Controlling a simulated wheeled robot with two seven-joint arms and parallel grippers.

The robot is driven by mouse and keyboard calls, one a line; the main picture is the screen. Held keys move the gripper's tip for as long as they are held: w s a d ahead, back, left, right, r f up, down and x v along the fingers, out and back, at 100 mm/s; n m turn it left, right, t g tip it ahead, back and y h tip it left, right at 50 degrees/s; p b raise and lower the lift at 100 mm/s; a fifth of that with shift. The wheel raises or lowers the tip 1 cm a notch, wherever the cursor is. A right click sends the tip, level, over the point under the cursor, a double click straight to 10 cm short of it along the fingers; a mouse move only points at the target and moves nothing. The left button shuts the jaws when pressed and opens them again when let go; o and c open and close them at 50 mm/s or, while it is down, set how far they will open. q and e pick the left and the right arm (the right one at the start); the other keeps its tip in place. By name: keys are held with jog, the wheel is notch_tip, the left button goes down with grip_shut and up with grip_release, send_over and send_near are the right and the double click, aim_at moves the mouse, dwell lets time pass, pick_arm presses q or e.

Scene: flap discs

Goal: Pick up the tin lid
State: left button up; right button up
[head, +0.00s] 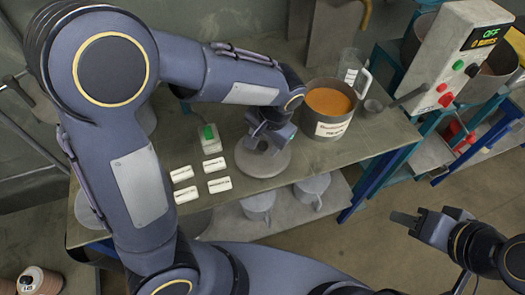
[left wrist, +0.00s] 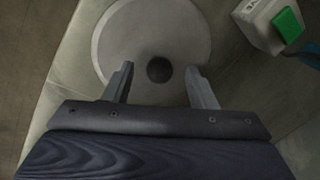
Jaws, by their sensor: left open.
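The tin lid is a round grey disc with a small dark knob; it lies flat on the bench near its front edge in the head view (head: 262,165). In the left wrist view the lid (left wrist: 175,28) fills the upper middle. My left gripper (head: 266,138) is over the lid, pointing down. In the left wrist view its open fingers (left wrist: 160,70) appear on either side of the knob, with nothing between them but the knob; whether they are down level with it I cannot tell. My right gripper (head: 408,219) is off the bench at the right, seen side-on.
A pot of orange contents (head: 329,101) stands close right of the lid. A white box with a green switch (head: 210,139) and several small white labelled blocks (head: 218,185) lie to its left. Grey pots (head: 258,203) stand on the shelf below. A control box (head: 455,55) is at the right.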

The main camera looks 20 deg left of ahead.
pick_arm(q)
jog(key=shift+f, duration=0.25)
jog(key=c, duration=1.1)
jog(key=shift+r, duration=0.1)
